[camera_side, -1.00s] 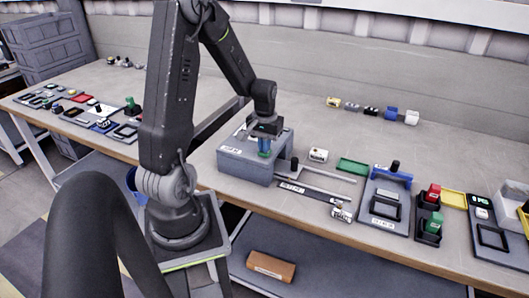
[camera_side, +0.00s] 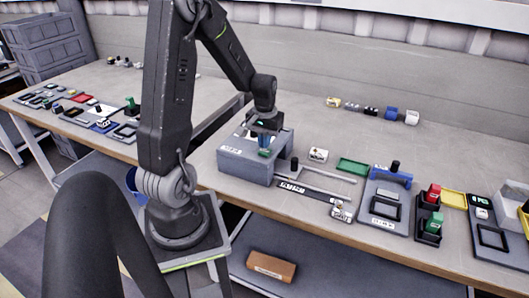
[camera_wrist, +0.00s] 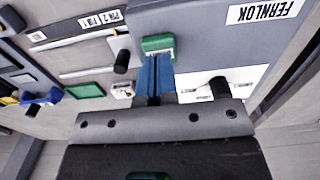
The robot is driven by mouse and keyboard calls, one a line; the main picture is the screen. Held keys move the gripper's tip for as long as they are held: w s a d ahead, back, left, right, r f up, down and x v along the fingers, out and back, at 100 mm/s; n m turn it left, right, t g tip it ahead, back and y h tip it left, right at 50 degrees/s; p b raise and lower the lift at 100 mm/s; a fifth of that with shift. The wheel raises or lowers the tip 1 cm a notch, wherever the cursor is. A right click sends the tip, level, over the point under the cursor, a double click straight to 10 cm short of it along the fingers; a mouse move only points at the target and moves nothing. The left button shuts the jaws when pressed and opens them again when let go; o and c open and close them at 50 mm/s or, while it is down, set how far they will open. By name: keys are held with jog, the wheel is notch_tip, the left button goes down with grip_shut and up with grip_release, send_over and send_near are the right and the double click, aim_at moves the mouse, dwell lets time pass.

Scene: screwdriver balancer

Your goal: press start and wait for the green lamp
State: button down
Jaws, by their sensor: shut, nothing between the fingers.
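A grey box (camera_side: 243,167) with a white label stands on the bench, and it also fills the upper part of the wrist view (camera_wrist: 205,45). A green button-like block (camera_wrist: 157,43) with a small label sits on it; the text is too small to read. It also shows in the side view (camera_side: 263,154). My gripper (camera_side: 264,148), with blue fingers, is shut and empty, pointing down just above the green block. In the wrist view its fingertips (camera_wrist: 155,58) overlap the block's near edge; I cannot tell whether they touch. I cannot make out a lit lamp.
A white panel (camera_wrist: 238,80) with a black knob (camera_wrist: 219,87) lies beside the fingers. A black post (camera_side: 294,164), a labelled rail (camera_side: 307,191) and a green tray (camera_side: 352,166) are right of the box. Fixtures with red and green blocks stand farther right.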

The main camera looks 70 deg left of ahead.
jog(key=shift+r, duration=2.7)
jog(key=shift+r, duration=0.1)
notch_tip(320, 180, up, 6)
jog(key=shift+f, duration=0.1)
jog(key=s+d+r+m+t, duration=0.2)
jog(key=d+m, duration=0.1)
jog(key=d, duration=0.5)
jog(key=s+d+r+m+t, duration=0.1)
jog(key=s+d+r+m, duration=0.1)
jog(key=d, duration=0.6)
jog(key=s+d+r+m+t, duration=0.2)
jog(key=s+d+m, duration=0.1)
jog(key=d, duration=0.6)
jog(key=shift+m+t, duration=0.3)
jog(key=shift+m, duration=0.2)
jog(key=shift+w, duration=0.1)
